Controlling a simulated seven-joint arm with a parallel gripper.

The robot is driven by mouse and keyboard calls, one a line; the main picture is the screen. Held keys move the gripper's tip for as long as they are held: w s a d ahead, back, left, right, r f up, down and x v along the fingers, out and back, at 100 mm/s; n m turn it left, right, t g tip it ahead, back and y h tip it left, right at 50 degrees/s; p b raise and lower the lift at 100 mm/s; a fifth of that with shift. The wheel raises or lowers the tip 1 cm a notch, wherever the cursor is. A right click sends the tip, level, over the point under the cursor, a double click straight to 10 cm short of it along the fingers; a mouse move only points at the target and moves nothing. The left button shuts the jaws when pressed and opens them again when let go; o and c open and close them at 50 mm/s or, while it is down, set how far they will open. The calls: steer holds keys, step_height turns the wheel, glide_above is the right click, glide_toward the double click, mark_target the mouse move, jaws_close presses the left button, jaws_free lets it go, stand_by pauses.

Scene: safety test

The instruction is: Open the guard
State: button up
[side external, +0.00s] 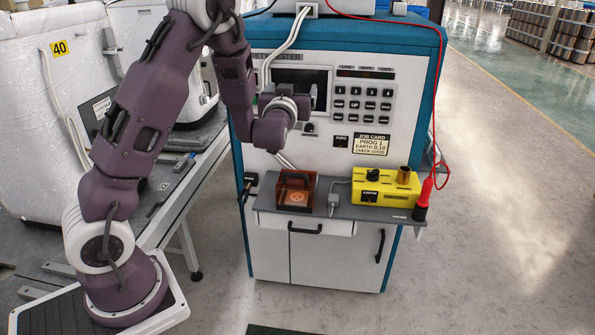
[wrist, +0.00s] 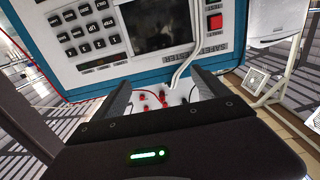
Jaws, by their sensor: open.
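The guard (side external: 296,190) is a small, see-through reddish-brown cover on the left part of the grey shelf in the side external view. It looks closed, with a dark handle on it and a pale orange round shape showing through its front. It is outside the wrist view. My gripper (side external: 312,97) is up in front of the tester's dark screen, well above the guard and apart from it. In the wrist view my gripper (wrist: 162,88) shows two dark fingers spread wide with nothing between them. My arm hides part of the tester panel.
The blue and white tester (side external: 340,130) stands behind the shelf (side external: 330,210). Right of the guard are a grey connector (side external: 333,205), a yellow box (side external: 385,187) with a black knob, and a red probe (side external: 424,191) on a red cable. Open floor lies to the right.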

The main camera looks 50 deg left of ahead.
mark_target(296, 177)
step_height(296, 177, down, 27)
steer(key=shift+d+f, duration=0.1)
steer(key=shift+d, duration=0.05)
steer(key=x, duration=0.6)
steer(key=shift+w+f, duration=0.2)
steer(key=shift+f, duration=0.2)
steer(key=shift+w+a, duration=0.3)
steer(key=shift+a, duration=0.05)
